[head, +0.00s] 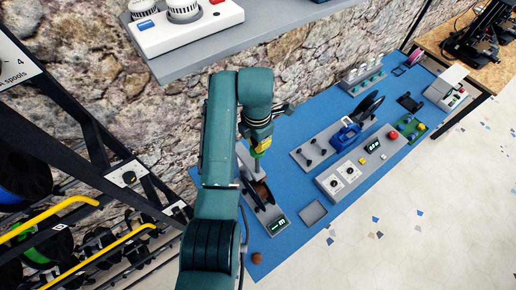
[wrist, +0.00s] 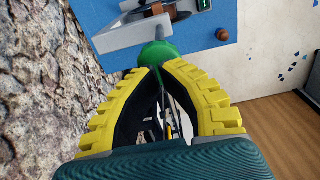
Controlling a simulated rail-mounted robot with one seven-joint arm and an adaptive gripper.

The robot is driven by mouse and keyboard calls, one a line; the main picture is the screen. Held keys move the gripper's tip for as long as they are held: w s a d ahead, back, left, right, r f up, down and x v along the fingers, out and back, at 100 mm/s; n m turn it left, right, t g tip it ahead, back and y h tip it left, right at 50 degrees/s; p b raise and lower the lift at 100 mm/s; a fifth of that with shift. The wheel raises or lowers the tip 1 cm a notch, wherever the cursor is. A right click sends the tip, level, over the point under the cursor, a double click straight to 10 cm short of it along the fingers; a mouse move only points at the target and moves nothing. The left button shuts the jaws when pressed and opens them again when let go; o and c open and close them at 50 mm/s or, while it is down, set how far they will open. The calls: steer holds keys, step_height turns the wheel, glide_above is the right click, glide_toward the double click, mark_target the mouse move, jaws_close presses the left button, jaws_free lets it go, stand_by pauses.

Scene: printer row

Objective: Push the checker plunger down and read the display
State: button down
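The checker (head: 276,212) is a grey unit on the blue bench, partly hidden by my arm. Its small dark display (head: 278,225) shows light green characters too small to read. In the wrist view the checker's grey body (wrist: 125,38) is at the top, and a green rounded plunger knob (wrist: 157,50) lies just beyond my fingertips. My gripper (wrist: 160,68) has yellow ribbed fingers whose tips meet, with nothing seen held between them. The tips look close to or on the knob; contact cannot be told. In the head view my gripper (head: 261,146) is above the checker's back end.
A grey square pad (head: 313,212) is right of the checker. Farther right are a control panel (head: 360,168) and a blue device (head: 345,136). A stone wall and shelf stand behind.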

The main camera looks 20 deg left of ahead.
steer(key=b, duration=0.2)
glide_above(257, 165)
steer(key=shift+w+a+f, duration=0.1)
steer(key=shift+w+f, duration=0.1)
steer(key=shift+f, duration=1.45)
steer(key=shift+w+f, duration=0.15)
steer(key=shift+f, duration=1.45)
steer(key=shift+f+b, duration=2.6)
steer(key=shift+f, duration=1.5)
steer(key=shift+r, duration=0.15)
step_height(257, 165, up, 8)
steer(key=p, duration=0.7)
